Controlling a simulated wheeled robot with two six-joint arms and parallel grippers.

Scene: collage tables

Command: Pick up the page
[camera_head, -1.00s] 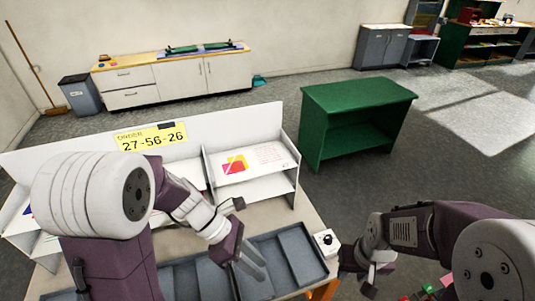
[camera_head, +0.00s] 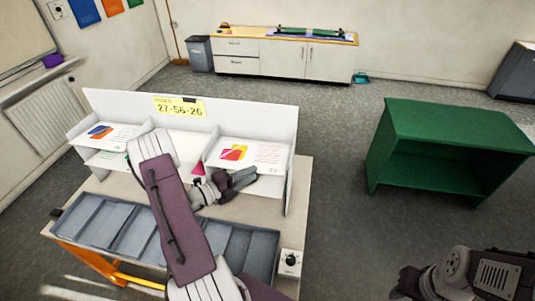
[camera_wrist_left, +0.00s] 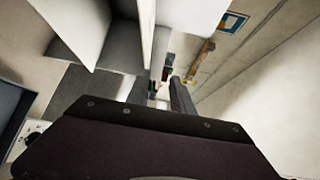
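A white page with a red, yellow and pink shape (camera_head: 250,153) lies on the top of the right compartment of the white shelf unit (camera_head: 250,116). Another page, with a blue and orange shape (camera_head: 103,132), lies on the left compartment's top. My left gripper (camera_head: 243,181) is in front of the right compartment, just below the first page's front edge. In the left wrist view its two fingers (camera_wrist_left: 160,88) stand apart with nothing seen between them. My right gripper (camera_head: 408,288) is partly in view at the bottom right; its fingers are unclear.
A yellow sign reading 27-56-26 (camera_head: 179,106) is on the unit's back panel. A grey divided tray (camera_head: 95,225) lies along the table's front, partly behind my left arm. A small white box with a black knob (camera_head: 290,262) is at the right corner. A green cabinet (camera_head: 450,125) stands right.

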